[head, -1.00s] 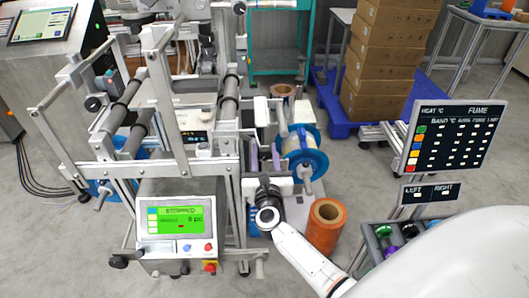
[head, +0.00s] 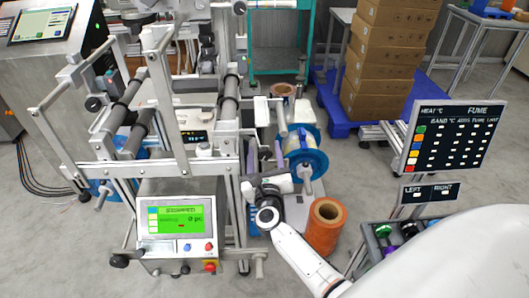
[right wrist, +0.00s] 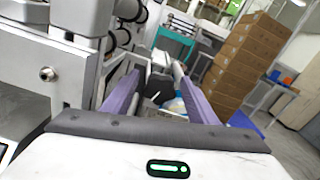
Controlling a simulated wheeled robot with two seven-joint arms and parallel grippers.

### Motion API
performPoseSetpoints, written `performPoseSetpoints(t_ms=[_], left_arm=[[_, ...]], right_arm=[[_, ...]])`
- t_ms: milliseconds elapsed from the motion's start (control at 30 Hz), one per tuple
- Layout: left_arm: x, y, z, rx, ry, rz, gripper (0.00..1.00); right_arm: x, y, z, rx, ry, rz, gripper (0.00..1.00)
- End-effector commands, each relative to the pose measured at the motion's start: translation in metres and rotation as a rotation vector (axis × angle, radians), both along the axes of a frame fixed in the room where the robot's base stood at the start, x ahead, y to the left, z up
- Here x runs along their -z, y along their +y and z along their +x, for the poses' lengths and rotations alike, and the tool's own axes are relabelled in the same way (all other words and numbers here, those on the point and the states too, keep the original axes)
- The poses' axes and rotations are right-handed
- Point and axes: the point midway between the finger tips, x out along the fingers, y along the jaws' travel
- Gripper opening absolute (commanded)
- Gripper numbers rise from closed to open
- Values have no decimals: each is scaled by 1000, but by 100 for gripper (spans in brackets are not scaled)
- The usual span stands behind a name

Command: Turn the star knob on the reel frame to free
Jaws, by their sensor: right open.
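The reel frame (head: 232,170) is a grey metal structure left of centre in the head view. Beside it, a blue-flanged reel (head: 303,158) with pale film sits on a spindle. My right gripper (head: 265,152) points away from me between the frame and this reel. Its two purple fingers are apart in the right wrist view (right wrist: 157,72), with grey and white machine parts beyond them. I cannot make out the star knob for certain, nor any contact with it; the gripper and frame hide much of that spot. My left gripper is in neither view.
An orange roll (head: 325,226) stands on the floor close to the right of my right arm. A control panel with a green screen (head: 178,222) is at the frame's front. Stacked cartons (head: 384,55) stand behind. A dark signboard (head: 452,136) stands to the right.

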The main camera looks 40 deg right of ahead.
Motion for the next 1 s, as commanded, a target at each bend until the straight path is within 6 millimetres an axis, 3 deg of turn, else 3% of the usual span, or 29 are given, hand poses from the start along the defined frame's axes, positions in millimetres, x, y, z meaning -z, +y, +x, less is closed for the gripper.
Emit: performPoseSetpoints(t_ms=[267,667,1000], left_arm=[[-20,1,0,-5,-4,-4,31],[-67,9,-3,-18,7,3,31],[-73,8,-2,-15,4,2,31]], right_arm=[[-27,0,0,1,-1,1,53],[-93,0,0,0,-1,2,53],[-99,0,0,0,1,0,53]])
